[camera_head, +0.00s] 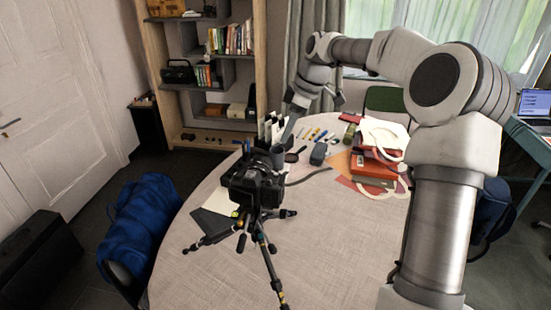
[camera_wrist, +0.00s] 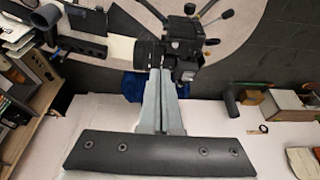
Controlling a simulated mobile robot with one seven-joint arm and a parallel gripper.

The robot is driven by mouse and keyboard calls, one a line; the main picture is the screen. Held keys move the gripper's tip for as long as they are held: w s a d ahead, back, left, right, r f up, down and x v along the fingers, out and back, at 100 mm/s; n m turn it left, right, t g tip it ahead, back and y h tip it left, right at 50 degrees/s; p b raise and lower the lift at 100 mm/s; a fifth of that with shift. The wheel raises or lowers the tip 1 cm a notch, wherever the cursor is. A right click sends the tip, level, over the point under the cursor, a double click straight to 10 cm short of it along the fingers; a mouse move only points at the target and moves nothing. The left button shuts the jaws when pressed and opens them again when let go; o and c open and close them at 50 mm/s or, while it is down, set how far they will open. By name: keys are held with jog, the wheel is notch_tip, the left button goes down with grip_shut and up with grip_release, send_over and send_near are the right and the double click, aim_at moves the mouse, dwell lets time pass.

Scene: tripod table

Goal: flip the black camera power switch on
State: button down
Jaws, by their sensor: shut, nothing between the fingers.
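The black camera (camera_head: 257,187) stands on a small tripod (camera_head: 262,240) on the round table. In the wrist view the camera (camera_wrist: 184,40) is at the top middle, with tripod legs spread beyond it. My gripper (camera_head: 284,139) reaches in from behind the camera in the head view. Its two grey fingers (camera_wrist: 160,73) are together and empty, their tips right by the camera body. I cannot tell whether they touch it. The power switch cannot be made out in either view.
The round table (camera_head: 335,245) has free room at front right. Red boxes (camera_head: 373,170) lie at the right, and a dark notebook (camera_head: 213,222) lies beside the tripod. Pens and small items lie behind. A blue duffel bag (camera_head: 140,225) is at the left.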

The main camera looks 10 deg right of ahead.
aim_at(278, 170)
jog(key=x, duration=1)
jog(key=shift+m+t, duration=0.3)
jog(key=shift+m, duration=0.6)
jog(key=shift+d+m+b, duration=0.1)
jog(key=shift+m+b, duration=0.3)
jog(key=shift+m, duration=0.2)
jog(key=shift+s+d+h+b, duration=0.1)
jog(key=shift+d+h+b, duration=0.15)
jog(key=shift+h+b, duration=0.1)
jog(key=m, duration=0.1)
jog(key=m+t+b, duration=0.1)
jog(key=m, duration=0.1)
jog(key=shift+s+d+h, duration=0.2)
jog(key=shift+d+h, duration=0.05)
jog(key=shift+d, duration=0.15)
jog(key=shift+d, duration=0.8)
